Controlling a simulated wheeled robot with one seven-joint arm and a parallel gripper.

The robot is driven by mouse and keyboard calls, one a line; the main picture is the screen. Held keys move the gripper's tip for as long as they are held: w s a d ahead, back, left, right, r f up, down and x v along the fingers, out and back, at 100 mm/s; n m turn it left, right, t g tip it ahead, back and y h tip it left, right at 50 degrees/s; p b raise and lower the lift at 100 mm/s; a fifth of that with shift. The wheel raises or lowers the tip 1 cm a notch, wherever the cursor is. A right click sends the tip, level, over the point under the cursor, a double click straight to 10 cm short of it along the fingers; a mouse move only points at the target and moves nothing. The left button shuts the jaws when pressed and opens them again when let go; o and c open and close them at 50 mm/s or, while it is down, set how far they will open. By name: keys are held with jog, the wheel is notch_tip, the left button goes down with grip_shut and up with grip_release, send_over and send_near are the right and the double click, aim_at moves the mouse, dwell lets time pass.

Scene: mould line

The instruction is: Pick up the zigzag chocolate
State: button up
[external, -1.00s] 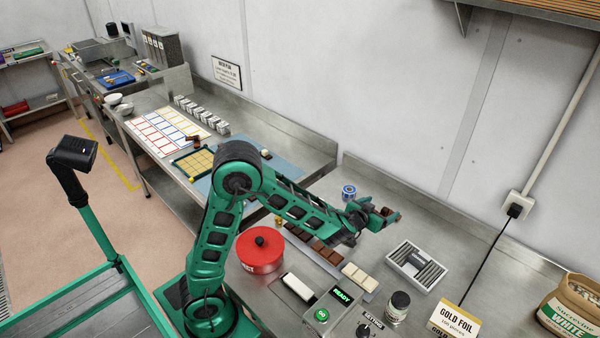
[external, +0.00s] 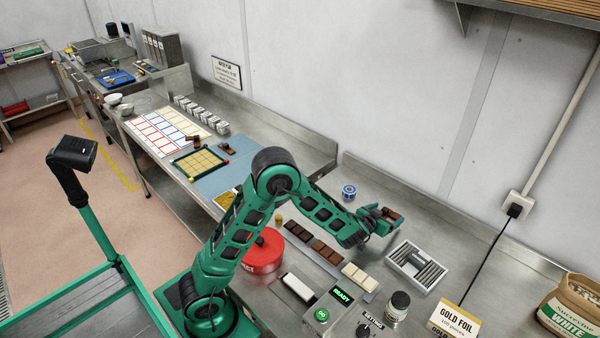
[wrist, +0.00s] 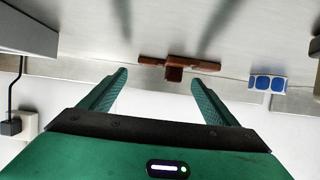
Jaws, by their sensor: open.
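A brown chocolate piece with a stepped outline (wrist: 176,70), which looks like the zigzag chocolate, lies on the metal counter ahead of my fingertips in the wrist view. It also shows in the external view (external: 395,214), just past my gripper and partly hidden by it. My gripper (external: 377,215) is open, and its two green fingers are apart in the wrist view (wrist: 159,78). The piece sits beyond the fingertips, a little right of the middle of the gap. Nothing is between the fingers.
A blue round item (external: 349,192) stands behind the gripper. A metal slotted tray (external: 404,255) is in front and to the right. Dark, brown and white bars (external: 355,271) lie left of it, near a red tin (external: 262,262). The wall backs the counter.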

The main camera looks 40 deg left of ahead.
aim_at(389, 217)
jog(key=shift+x, duration=1.7)
jog(key=c, duration=1.2)
jog(key=shift+r, duration=0.15)
